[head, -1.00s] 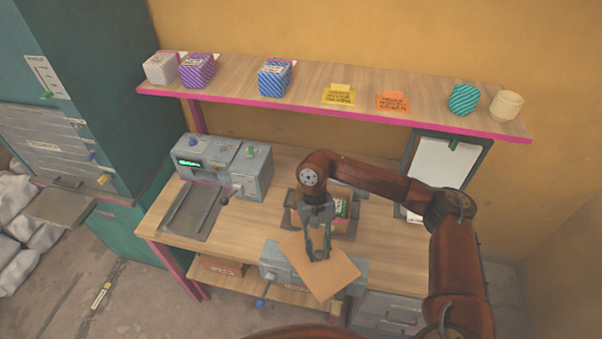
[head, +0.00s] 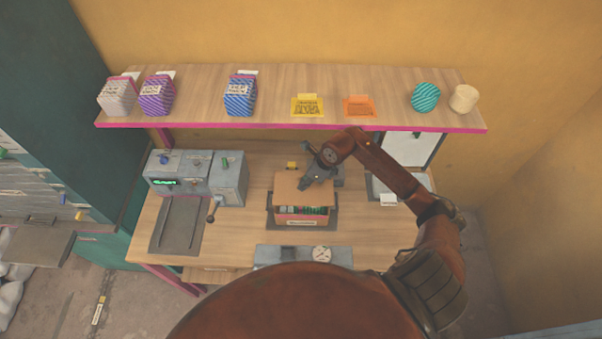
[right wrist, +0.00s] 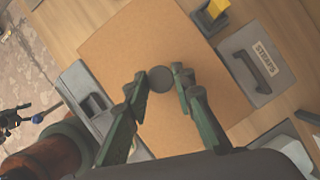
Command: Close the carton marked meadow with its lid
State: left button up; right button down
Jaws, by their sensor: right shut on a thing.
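The carton (head: 287,218) stands in a dark tray (head: 273,224) on the bench, with a pale label on its front too small to read. Green and dark contents show through its open front part. The brown square lid (head: 290,188) is over the carton's back part; I cannot tell whether it touches the rim. It fills much of the right wrist view (right wrist: 130,50), with a dark round knob (right wrist: 160,79) at its middle. My right gripper (head: 308,184) is shut on this knob, its fingers on either side. My left gripper is not in view.
A grey machine (head: 197,172) with a green display stands left. A gauge unit (head: 290,256) is at the front edge. The shelf (head: 387,80) above holds patterned boxes.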

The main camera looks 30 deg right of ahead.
aim_at(304, 191)
jog(key=shift+w+a+f, duration=0.1)
jog(key=shift+w+f, duration=0.05)
jog(key=shift+f, duration=0.15)
jog(key=shift+a+f+b, duration=0.1)
jog(key=shift+f+b, duration=0.4)
jog(key=shift+f, duration=0.05)
jog(key=shift+f+b, duration=0.75)
jog(key=shift+f, duration=0.8)
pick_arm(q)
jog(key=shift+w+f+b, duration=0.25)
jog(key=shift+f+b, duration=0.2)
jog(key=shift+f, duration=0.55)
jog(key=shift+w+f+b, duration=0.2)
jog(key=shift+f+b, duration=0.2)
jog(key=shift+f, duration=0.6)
pick_arm(e)
jog(key=shift+f, duration=0.9)
pick_arm(q)
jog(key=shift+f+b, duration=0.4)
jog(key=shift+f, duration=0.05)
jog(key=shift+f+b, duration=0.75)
jog(key=shift+b, duration=0.05)
pick_arm(e)
jog(key=shift+f, duration=0.6)
jog(key=c, duration=1.5)
grip_release()
jog(key=shift+c, duration=0.2)
jog(key=shift+o, duration=0.2)
